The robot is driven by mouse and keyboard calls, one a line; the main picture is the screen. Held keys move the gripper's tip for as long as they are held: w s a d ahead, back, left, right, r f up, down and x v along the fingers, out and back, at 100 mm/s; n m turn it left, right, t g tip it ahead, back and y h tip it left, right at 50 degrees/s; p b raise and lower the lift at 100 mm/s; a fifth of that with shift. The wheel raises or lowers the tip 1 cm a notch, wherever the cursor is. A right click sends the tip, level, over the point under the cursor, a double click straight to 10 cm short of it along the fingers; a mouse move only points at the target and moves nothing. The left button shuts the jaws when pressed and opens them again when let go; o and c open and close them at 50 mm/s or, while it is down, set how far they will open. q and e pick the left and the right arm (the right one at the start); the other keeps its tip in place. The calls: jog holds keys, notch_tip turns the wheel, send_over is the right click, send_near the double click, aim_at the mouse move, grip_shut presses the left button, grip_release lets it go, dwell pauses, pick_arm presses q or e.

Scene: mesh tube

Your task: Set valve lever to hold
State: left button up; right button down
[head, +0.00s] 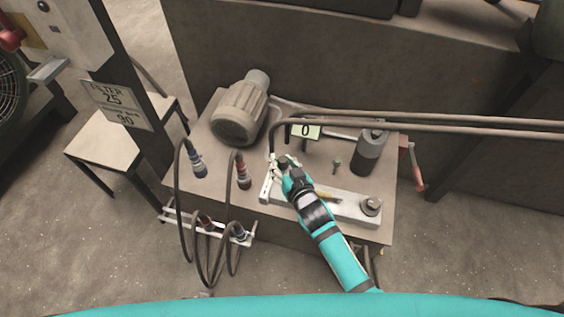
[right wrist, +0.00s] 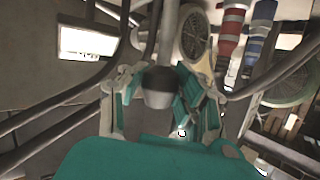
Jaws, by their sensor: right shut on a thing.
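The valve lever shows in the right wrist view as a grey rod ending in a dark knob (right wrist: 158,88). My right gripper (right wrist: 160,95) has its fingers on both sides of that knob and is shut on it. In the head view the right gripper (head: 280,164) is over the machine top, beside the white valve block (head: 330,203). There the fingers and arm hide most of the lever, and I cannot read any position marks. My left gripper is not in view.
A grey motor (head: 240,112) stands behind left, and a small display (head: 305,131) reads 0. A dark cylinder (head: 370,152) stands right. Long pipes (head: 450,121) run off right.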

jog(key=shift+w+d+r, duration=0.2)
jog(key=c, duration=0.9)
grip_release()
jog(key=shift+s+d, duration=0.1)
jog(key=shift+f, duration=0.1)
jog(key=v, duration=1.2)
